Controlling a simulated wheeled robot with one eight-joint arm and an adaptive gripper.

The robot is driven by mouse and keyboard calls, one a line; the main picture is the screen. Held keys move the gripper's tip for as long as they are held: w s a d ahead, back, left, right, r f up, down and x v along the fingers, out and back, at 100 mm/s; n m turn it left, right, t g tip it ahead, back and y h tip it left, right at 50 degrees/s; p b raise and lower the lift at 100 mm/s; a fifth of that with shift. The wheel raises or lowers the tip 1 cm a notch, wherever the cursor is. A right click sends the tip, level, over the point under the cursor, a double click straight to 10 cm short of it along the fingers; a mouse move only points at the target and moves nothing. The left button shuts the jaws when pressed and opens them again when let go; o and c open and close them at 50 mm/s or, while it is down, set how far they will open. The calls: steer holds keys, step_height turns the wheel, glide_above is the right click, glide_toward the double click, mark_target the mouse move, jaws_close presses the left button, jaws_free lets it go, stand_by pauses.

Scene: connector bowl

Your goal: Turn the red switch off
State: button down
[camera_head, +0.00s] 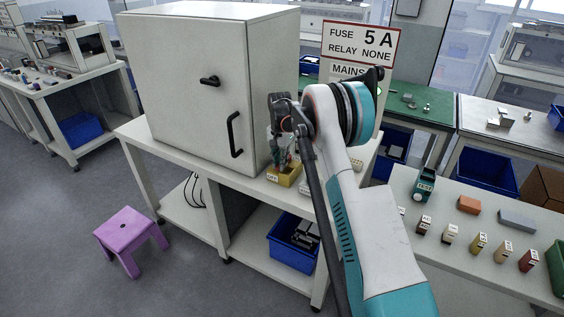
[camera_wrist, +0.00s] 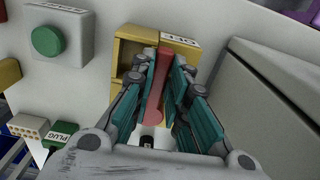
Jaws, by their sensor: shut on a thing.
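The red switch is a red lever (camera_wrist: 156,105) standing in a yellow housing (camera_wrist: 130,52) with a white label at one edge. In the head view the yellow housing (camera_head: 286,177) sits on the white bench beside the grey cabinet. My gripper (camera_wrist: 168,72) has its teal-padded fingers on both sides of the red lever and is shut on it. In the head view my gripper (camera_head: 283,158) points down at the housing, and the fingers mostly hide the lever. The lever's exact tilt is hard to tell.
The large grey cabinet (camera_head: 200,85) stands close to the left of my gripper. A grey box with a green button (camera_wrist: 47,41), a green plug (camera_wrist: 62,135) and a pale connector (camera_wrist: 28,126) are nearby. A fuse sign (camera_head: 361,45) stands behind. A purple stool (camera_head: 128,228) is on the floor.

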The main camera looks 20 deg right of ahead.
steer(key=shift+w, duration=0.1)
stand_by(0.4)
steer(key=c, duration=1.6)
jaws_free()
steer(key=shift+o, duration=0.2)
steer(key=shift+r, duration=0.1)
step_height(320, 180, up, 12)
